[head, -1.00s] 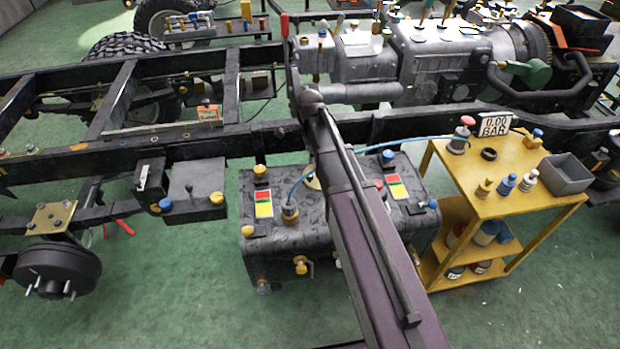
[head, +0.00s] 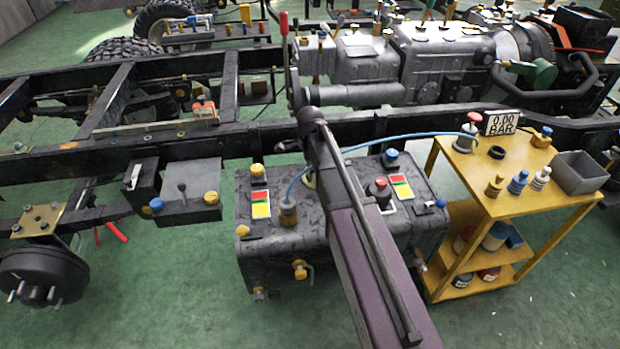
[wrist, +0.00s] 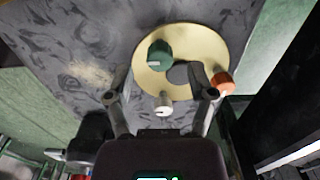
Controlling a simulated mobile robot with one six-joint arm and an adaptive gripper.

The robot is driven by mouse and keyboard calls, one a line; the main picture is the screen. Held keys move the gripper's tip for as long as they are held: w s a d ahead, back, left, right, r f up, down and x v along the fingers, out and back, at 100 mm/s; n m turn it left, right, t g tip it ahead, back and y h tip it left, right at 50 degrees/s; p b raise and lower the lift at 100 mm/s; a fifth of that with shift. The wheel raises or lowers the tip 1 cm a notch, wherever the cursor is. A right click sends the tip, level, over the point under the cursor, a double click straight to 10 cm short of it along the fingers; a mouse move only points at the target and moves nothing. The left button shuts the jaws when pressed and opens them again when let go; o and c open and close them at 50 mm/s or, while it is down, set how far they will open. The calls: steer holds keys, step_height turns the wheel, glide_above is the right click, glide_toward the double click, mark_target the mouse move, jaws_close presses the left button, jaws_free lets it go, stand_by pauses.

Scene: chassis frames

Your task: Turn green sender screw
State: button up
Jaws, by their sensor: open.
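The green sender screw (wrist: 159,54) is a round green knob with a white mark, on a pale yellow disc (wrist: 205,42) in the wrist view. An orange screw (wrist: 222,82) and a whitish screw (wrist: 163,106) sit on the same disc. My gripper (wrist: 158,76) is open, with one finger left and one right of the green screw's line. The fingers appear nearer the camera than the green screw; contact is not visible.
The disc is on the dark tank (head: 270,250), which carries several caps, fittings and coloured labels. A yellow cart (head: 470,180) with bottles and a gauge stands to the right. The long black chassis rail (head: 230,143) runs behind the tank. Green floor is clear in front.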

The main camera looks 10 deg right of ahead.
steer(key=shift+f+b, duration=0.75)
steer(key=shift+f, duration=0.3)
steer(key=shift+c, duration=0.2)
jaws_close()
